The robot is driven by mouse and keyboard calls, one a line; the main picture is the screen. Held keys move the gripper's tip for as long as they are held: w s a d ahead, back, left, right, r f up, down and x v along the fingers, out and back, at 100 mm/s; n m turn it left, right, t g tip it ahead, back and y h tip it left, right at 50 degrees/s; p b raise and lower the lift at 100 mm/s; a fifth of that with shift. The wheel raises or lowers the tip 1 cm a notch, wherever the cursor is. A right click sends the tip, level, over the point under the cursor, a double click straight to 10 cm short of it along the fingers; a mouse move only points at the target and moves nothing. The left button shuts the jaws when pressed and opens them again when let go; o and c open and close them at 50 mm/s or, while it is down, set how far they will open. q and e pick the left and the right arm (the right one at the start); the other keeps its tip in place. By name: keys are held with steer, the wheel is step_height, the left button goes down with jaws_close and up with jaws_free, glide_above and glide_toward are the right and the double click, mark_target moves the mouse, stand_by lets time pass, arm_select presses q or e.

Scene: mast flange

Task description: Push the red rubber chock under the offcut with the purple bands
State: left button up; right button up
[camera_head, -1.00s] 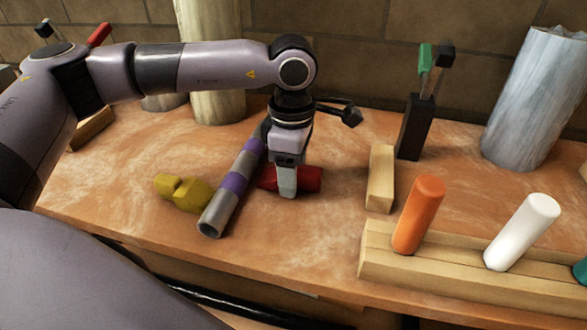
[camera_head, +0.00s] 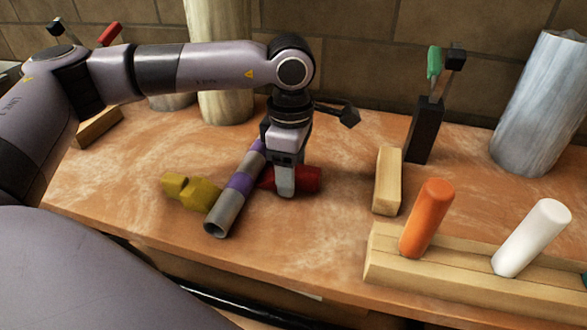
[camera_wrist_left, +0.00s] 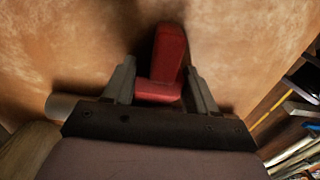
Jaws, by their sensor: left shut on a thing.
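The offcut (camera_head: 222,213), a grey tube with purple bands, lies slanted on the workbench in the head view. My left gripper (camera_head: 285,188) points down just right of it and is shut on the red rubber chock (camera_head: 308,180). The chock lies at the tube's right side; its tip is partly hidden behind the fingers, so I cannot tell if it touches the tube. In the left wrist view the red chock (camera_wrist_left: 170,55) sits between the two fingers (camera_wrist_left: 163,85), and the tube's grey end (camera_wrist_left: 62,106) shows at left. My right gripper is not in view.
A yellow chock (camera_head: 190,191) lies against the tube's left side. To the right are a wooden block (camera_head: 387,182), a black stand (camera_head: 424,130) with a green-tipped clamp, and a wooden rack (camera_head: 400,262) with orange and white pegs. Large cylinders stand at the back.

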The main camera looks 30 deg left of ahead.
arm_select(q)
steer(key=shift+a, duration=0.15)
steer(key=o, duration=1.2)
steer(key=shift+s, duration=0.1)
step_height(320, 180, up, 7)
steer(key=shift+f, duration=0.1)
steer(key=shift+r, duration=0.2)
